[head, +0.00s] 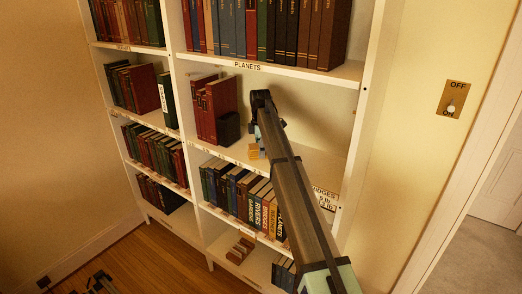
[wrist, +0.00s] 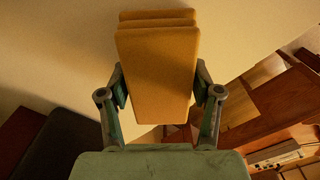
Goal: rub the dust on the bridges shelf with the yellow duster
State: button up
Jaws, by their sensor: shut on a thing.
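The yellow duster (wrist: 157,75), a thick block-like pad, fills the middle of the wrist view between the two fingers. My gripper (wrist: 160,95) is shut on it. In the head view my gripper (head: 257,138) reaches into a middle shelf bay, with the duster (head: 256,153) showing small below it, near the shelf board. I cannot tell whether the duster touches the board. The bridges shelf (head: 238,153) carries a label (head: 325,196) at its right end, partly hidden by my arm. I cannot make out any dust.
Red books (head: 212,108) and a black bookend (head: 229,128) stand left of my gripper on this shelf. The shelf marked PLANETS (head: 290,68) is above, full of books. A row of books (head: 240,190) fills the shelf below. The bay's right side looks empty, partly behind my arm.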

jog(key=shift+w+a, duration=0.2)
jog(key=shift+a, duration=0.15)
jog(key=shift+w+a+r, duration=0.15)
jog(key=shift+a+r, duration=0.05)
jog(key=shift+a, duration=0.05)
jog(key=r, duration=0.2)
jog(key=r+p, duration=0.1)
jog(key=shift+d+r, duration=0.2)
jog(key=shift+r, duration=0.15)
jog(key=shift+r+p, duration=1.15)
jog(key=shift+r, duration=0.95)
